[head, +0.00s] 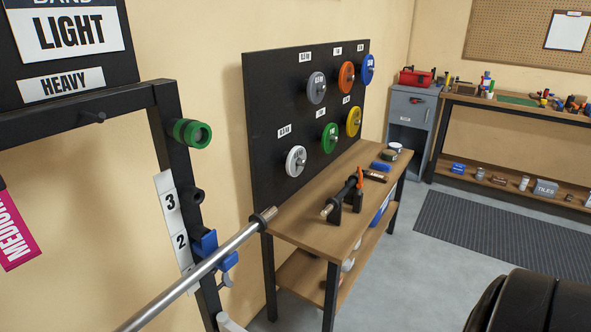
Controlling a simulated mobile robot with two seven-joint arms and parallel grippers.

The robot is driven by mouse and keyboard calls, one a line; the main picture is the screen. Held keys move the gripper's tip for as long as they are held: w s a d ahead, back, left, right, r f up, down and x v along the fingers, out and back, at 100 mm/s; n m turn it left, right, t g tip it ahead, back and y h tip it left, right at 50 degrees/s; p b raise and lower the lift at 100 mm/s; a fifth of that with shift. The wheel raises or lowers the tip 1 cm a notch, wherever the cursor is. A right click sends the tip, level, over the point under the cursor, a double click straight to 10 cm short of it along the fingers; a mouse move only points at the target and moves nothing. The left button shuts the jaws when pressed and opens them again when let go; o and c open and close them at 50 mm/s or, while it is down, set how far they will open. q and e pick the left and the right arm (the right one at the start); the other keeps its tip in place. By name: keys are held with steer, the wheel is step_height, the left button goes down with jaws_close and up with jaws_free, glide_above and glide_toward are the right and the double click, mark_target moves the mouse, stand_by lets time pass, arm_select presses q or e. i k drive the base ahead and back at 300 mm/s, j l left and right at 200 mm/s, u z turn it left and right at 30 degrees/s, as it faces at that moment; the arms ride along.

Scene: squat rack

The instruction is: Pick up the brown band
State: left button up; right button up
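I cannot make out a brown band for certain in the head view. A green band (191,133) hangs on a peg of the black rack upright at the left. Neither of my grippers is in view.
A steel bar (200,270) rests near a blue hook (207,245) on the rack. A wooden bench (310,227) stands before a black board (262,110) with coloured plates. A dark rounded object (520,302) fills the lower right. Grey floor (430,265) is open between.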

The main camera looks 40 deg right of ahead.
mark_target(368, 175)
steer(key=l+z, duration=0.2)
steer(key=z, duration=0.2)
steer(key=l+z, duration=0.25)
steer(key=z, duration=0.15)
steer(key=i+l+z, duration=0.15)
steer(key=z, duration=0.25)
steer(key=i+l+z, duration=0.1)
steer(key=i+l, duration=0.15)
steer(key=l, duration=0.2)
steer(key=i+l+z, duration=0.15)
steer(key=i+l, duration=0.15)
steer(key=l, duration=0.15)
steer(key=i+l+z, duration=0.1)
steer(key=i+l, duration=0.2)
steer(key=l, duration=0.15)
steer(key=i+l+u, duration=0.2)
steer(key=i+l, duration=0.25)
steer(key=i+l+u, duration=0.2)
steer(key=i+l, duration=0.25)
steer(key=l, duration=0.2)
